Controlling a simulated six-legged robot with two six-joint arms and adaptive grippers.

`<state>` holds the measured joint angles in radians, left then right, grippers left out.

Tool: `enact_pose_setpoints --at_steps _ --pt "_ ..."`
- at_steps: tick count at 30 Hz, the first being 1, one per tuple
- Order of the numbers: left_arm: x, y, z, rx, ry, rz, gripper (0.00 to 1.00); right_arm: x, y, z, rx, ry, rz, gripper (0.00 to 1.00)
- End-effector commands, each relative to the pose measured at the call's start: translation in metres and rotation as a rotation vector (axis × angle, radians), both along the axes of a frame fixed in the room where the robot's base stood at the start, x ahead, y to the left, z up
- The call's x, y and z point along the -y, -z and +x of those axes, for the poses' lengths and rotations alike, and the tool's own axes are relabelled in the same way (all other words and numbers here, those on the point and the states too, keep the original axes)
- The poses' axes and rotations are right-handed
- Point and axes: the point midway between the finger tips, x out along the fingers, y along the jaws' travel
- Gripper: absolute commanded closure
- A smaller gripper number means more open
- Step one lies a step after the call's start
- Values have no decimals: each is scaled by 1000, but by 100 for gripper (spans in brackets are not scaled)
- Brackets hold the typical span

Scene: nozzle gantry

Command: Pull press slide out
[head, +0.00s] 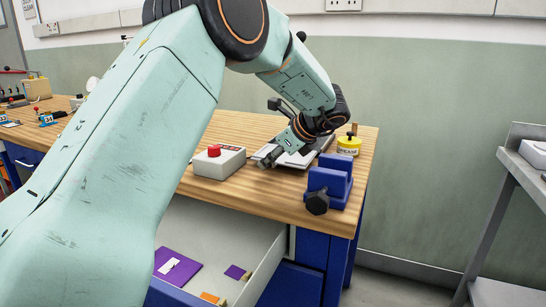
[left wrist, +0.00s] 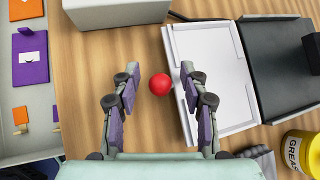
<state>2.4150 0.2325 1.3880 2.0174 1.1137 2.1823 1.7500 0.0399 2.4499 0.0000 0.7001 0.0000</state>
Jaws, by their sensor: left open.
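The press slide is a flat pale plate (left wrist: 215,75) on the bench, at the edge of the dark press body (left wrist: 285,65). In the head view the pale plate (head: 297,160) lies partly under my left gripper. A red ball knob (left wrist: 160,84) is at the plate's near edge; how it joins the plate is hard to see. My left gripper (left wrist: 158,90) is open, one finger on each side of the knob with gaps showing. In the head view the left gripper (head: 268,160) points down-left over the plate, and the knob is hidden. My right gripper is in neither view.
A grey box with a red button (head: 219,162) stands beside the plate. A yellow grease tin (head: 349,145) and a blue vice (head: 329,182) stand at the right. An open drawer (head: 262,268) with purple and orange things juts out below the bench (head: 255,197).

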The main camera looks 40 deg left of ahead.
Motion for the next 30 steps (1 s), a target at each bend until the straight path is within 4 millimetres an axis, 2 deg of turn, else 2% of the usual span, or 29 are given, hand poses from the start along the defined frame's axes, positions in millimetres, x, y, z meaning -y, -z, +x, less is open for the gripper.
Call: enact_pose_setpoints --at_steps 8,21,30 --pt "5 -5 -2 0 0 0 56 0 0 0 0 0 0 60" --pt "63 -62 -5 3 1 1 56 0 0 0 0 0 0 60" --pt "83 -81 -7 -1 -1 -2 56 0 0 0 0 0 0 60"
